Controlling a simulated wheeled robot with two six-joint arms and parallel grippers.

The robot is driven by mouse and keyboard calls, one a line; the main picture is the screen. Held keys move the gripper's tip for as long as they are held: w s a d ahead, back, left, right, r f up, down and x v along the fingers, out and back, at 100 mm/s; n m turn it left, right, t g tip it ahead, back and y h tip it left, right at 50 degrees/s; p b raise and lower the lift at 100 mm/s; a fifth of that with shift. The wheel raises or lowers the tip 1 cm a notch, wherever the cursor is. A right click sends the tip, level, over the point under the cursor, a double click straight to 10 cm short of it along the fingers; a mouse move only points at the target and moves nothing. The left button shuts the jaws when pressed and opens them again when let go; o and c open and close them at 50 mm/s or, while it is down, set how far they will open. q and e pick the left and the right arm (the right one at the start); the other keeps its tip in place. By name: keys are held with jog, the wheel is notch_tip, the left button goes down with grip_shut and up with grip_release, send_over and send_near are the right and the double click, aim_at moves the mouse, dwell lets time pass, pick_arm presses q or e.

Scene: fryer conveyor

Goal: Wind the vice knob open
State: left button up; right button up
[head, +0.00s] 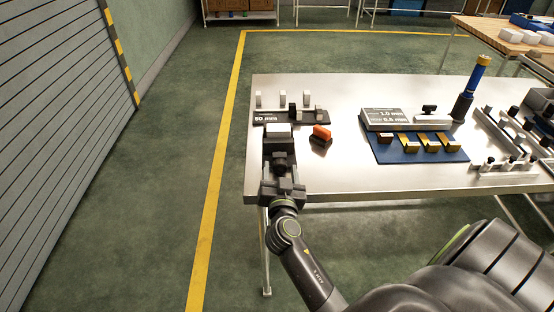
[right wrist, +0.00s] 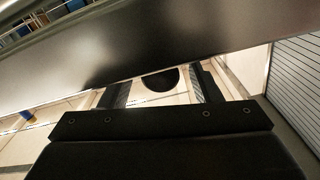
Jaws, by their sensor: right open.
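The vice (head: 271,144) is a dark block at the left front of the steel table, with a pale piece (head: 278,131) on top. Its dark round knob (head: 280,161) faces the front edge. My right gripper (head: 282,174) is just in front of the knob, over the table's front edge. In the right wrist view the gripper (right wrist: 162,92) is open, with one finger on each side of the black knob (right wrist: 160,79). Gaps show between the knob and both fingers, so no contact is visible. The gripper hides part of the vice front. My left gripper is not in view.
On the steel table (head: 338,178), an orange-topped block (head: 321,133) stands close right of the vice. A blue mat (head: 420,157) with yellow blocks is further right. The table between is clear.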

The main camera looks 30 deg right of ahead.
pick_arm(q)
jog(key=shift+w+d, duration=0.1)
pick_arm(e)
jog(key=shift+w, duration=0.1)
jog(key=shift+r, duration=0.1)
jog(key=shift+c, duration=0.9)
jog(key=c, duration=0.8)
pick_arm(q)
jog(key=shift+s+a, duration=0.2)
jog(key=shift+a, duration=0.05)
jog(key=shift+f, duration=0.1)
pick_arm(e)
jog(key=shift+n, duration=0.3)
jog(key=shift+n+b, duration=0.5)
jog(key=shift+n, duration=0.3)
jog(key=n, duration=0.3)
jog(key=shift+n, duration=0.4)
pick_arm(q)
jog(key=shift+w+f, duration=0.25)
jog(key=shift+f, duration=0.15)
pick_arm(e)
jog(key=shift+n, duration=1.1)
